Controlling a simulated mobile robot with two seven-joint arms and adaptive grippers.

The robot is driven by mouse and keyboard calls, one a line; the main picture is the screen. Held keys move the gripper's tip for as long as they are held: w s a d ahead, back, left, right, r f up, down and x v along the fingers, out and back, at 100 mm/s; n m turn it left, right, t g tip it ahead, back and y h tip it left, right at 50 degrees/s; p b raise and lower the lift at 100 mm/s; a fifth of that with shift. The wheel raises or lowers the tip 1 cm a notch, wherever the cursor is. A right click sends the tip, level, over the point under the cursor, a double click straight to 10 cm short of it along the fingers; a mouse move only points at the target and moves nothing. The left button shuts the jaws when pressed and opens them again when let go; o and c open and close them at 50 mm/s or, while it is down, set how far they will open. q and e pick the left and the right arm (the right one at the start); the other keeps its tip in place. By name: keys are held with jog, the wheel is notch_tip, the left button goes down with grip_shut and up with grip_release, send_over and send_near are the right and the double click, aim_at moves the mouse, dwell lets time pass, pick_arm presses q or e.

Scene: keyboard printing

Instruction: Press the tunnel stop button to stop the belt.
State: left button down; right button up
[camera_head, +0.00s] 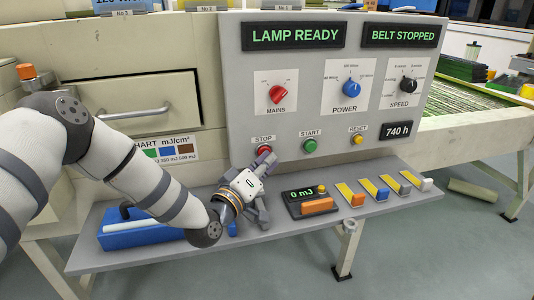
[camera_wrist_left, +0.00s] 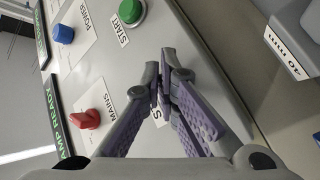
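The red STOP button (camera_head: 264,149) is on the lower left of the grey control panel, under its STOP label. My left gripper (camera_head: 266,159) is just in front of it, its fingertips overlapping the button's lower edge in the head view. I cannot tell whether they touch it. In the left wrist view the gripper's fingertips (camera_wrist_left: 162,68) are together with nothing between them, and they hide the button and most of its label. The belt display (camera_head: 403,35) reads "BELT STOPPED". My right gripper is not in view.
The green START button (camera_head: 310,146) and yellow RESET button (camera_head: 357,139) are to the right of STOP. Red MAINS, blue POWER and black SPEED knobs sit above. A grey shelf (camera_head: 290,236) below bears a blue box, a meter (camera_head: 302,193) and several coloured blocks.

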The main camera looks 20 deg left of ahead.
pick_arm(q)
jog(key=s+d, duration=0.1)
jog(key=s+d+p, duration=0.1)
jog(key=s, duration=0.1)
jog(key=s+d+p, duration=0.1)
jog(key=s, duration=0.1)
jog(key=shift+f, duration=0.1)
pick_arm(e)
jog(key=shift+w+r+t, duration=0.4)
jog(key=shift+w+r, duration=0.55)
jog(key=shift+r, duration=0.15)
